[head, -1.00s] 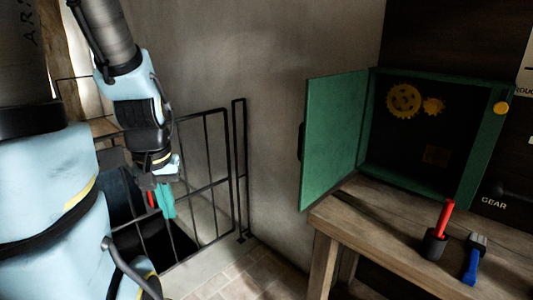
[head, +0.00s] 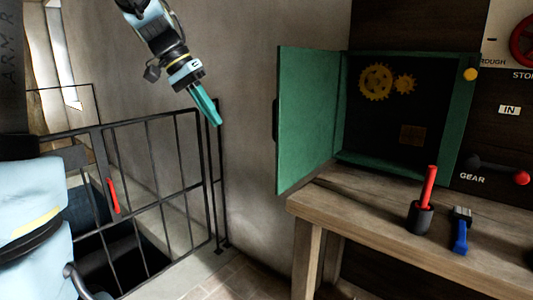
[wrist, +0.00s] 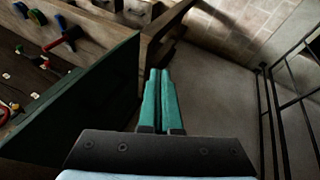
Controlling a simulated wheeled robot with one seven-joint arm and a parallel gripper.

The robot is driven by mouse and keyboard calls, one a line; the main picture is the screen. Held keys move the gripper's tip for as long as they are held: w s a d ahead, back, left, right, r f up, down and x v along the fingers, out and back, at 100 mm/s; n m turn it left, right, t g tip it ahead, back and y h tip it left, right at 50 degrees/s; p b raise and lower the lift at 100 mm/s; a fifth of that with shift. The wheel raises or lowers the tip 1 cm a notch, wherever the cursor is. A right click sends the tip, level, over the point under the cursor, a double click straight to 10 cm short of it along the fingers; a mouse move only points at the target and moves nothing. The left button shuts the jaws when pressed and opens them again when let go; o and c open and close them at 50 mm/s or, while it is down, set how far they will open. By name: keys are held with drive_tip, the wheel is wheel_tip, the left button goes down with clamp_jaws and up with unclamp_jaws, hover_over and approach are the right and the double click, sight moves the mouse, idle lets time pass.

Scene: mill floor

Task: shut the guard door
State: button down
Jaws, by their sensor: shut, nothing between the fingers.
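The green guard door (head: 308,118) stands wide open, swung out to the left of its green cabinet (head: 464,122), with a dark handle (head: 275,121) on its outer edge. Yellow gears (head: 377,82) show inside the open cabinet. My gripper (head: 217,120) is left of the door, in front of the wall, with its teal fingers shut and empty and pointing down to the right. In the wrist view the fingers (wrist: 160,75) are closed together, and the dark green door (wrist: 95,95) lies to their left. I see no contact between them.
A wooden bench (head: 380,215) below the cabinet carries a red-handled tool in a dark holder (head: 421,217) and a blue brush (head: 460,232). A black railing (head: 150,185) surrounds a floor opening at left. A gear lever (head: 500,170) is on the right panel.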

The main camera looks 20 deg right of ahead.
drive_tip(key=d+r+m+g+h+b, duration=0.1)
drive_tip(key=d+r+m, duration=0.2)
drive_tip(key=d+r, duration=0.1)
drive_tip(key=s+d+f+p, duration=0.1)
drive_tip(key=s+d+f, duration=0.5)
drive_tip(key=d+f, duration=0.1)
drive_tip(key=shift+f, duration=0.45)
drive_tip(key=shift+s+d, duration=0.1)
drive_tip(key=shift+d, duration=0.05)
